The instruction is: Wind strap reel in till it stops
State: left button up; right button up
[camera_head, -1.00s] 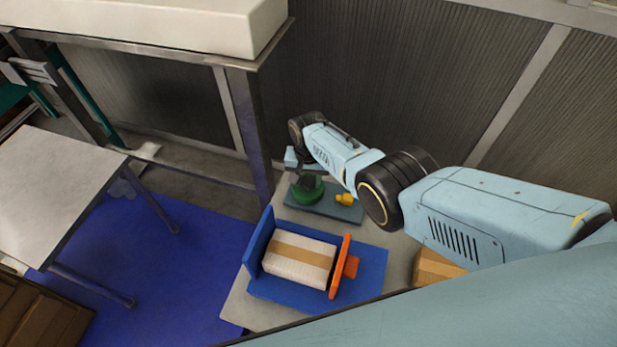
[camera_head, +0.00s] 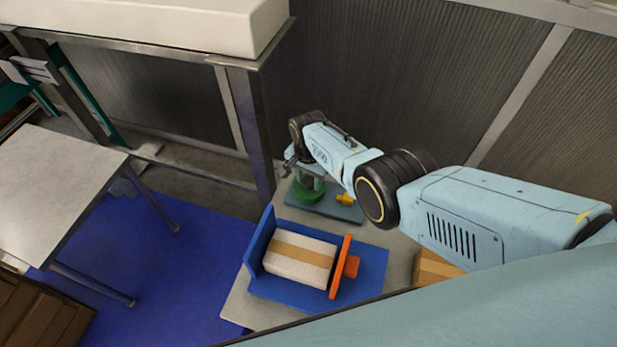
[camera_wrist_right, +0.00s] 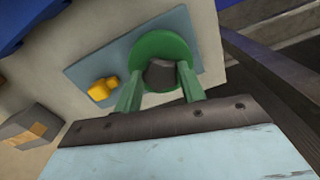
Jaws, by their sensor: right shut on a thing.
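The strap reel is a green round drum (camera_head: 309,194) on a flat teal base plate (camera_head: 328,207), at the far end of the grey worktop. In the right wrist view the drum (camera_wrist_right: 154,44) has a dark knob (camera_wrist_right: 160,75) at its centre. A small yellow part (camera_wrist_right: 103,89) sits on the plate beside the drum, and it also shows in the head view (camera_head: 345,199). My right gripper (camera_wrist_right: 160,70) has its green fingers on both sides of the knob and is shut on it. No strap can be made out. My left gripper is out of view.
A blue stand with a taped white parcel (camera_head: 300,259) and an orange end plate (camera_head: 340,267) is nearer on the worktop (camera_head: 243,303). A cardboard box (camera_head: 433,268) lies under my right arm. A steel table leg (camera_head: 250,130) stands close left of the reel.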

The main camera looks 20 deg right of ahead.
aim_at(309, 182)
jog(key=shift+w+r, duration=0.1)
jog(key=o, duration=1)
notch_tip(309, 182, up, 6)
jog(key=p, duration=0.4)
jog(key=shift+r+p, duration=0.2)
jog(key=shift+p, duration=0.1)
notch_tip(309, 182, up, 7)
jog(key=shift+f, duration=0.1)
